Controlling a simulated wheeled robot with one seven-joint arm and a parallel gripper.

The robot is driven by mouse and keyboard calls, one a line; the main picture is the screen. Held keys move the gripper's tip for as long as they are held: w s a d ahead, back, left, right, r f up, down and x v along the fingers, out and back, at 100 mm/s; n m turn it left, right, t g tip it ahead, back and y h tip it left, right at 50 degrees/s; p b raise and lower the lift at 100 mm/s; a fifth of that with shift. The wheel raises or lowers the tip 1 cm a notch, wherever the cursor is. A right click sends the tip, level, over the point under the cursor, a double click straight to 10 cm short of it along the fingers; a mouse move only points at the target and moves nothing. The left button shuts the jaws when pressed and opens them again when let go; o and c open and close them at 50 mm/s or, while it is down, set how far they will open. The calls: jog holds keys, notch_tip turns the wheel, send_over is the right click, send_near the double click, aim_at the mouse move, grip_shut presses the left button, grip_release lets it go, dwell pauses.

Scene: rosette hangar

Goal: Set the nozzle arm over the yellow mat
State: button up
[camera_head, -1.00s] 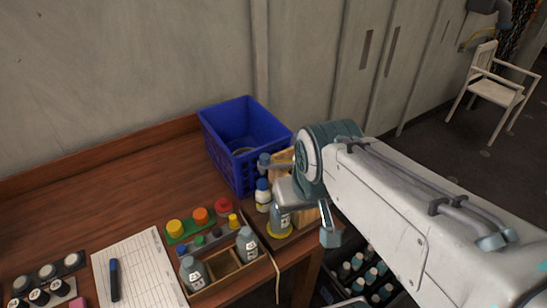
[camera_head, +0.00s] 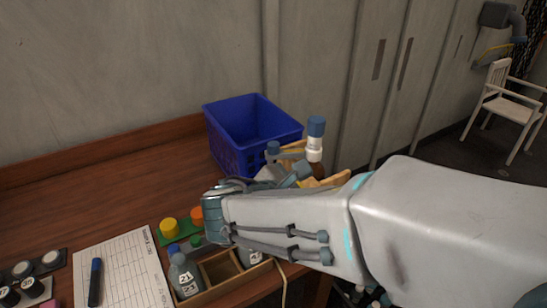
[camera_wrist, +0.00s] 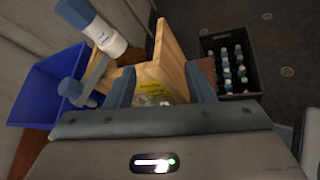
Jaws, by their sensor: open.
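A grey bar with a blue end, seemingly the nozzle arm (camera_head: 290,155), sticks out left from beside a white, blue-topped upright (camera_head: 315,140). In the wrist view the nozzle arm (camera_wrist: 94,76) reaches left towards the blue crate, beside the upright (camera_wrist: 103,35). A yellow patch (camera_wrist: 152,87), perhaps the mat, shows between the fingers, partly covered by a pale object. No grip on the nozzle arm shows.
A blue crate (camera_head: 212,135) stands behind the arm on the wooden table (camera_head: 100,190). A wooden rack (camera_head: 212,290) with bottles, a paper sheet (camera_head: 130,270) and a pen are in front. A dark crate of bottles (camera_wrist: 252,88) stands on the floor.

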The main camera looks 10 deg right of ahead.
aim_at(275, 142)
jog(key=w+a+n+t+b, duration=0.45)
jog(key=a+n+t, duration=0.25)
jog(key=a+n, duration=0.25)
jog(key=shift+m+y, duration=0.25)
jog(key=shift+y, duration=0.15)
jog(key=x, duration=0.4)
jog(key=p+x, duration=0.1)
jog(key=x, duration=0.4)
jog(key=r+x, duration=0.1)
jog(key=x, duration=0.4)
jog(key=shift+w+a+r, duration=0.1)
jog(key=shift+w+a, duration=0.1)
jog(key=shift+a, duration=0.1)
grip_shut()
jog(key=shift+a+t, duration=0.1)
jog(key=shift+t, duration=0.2)
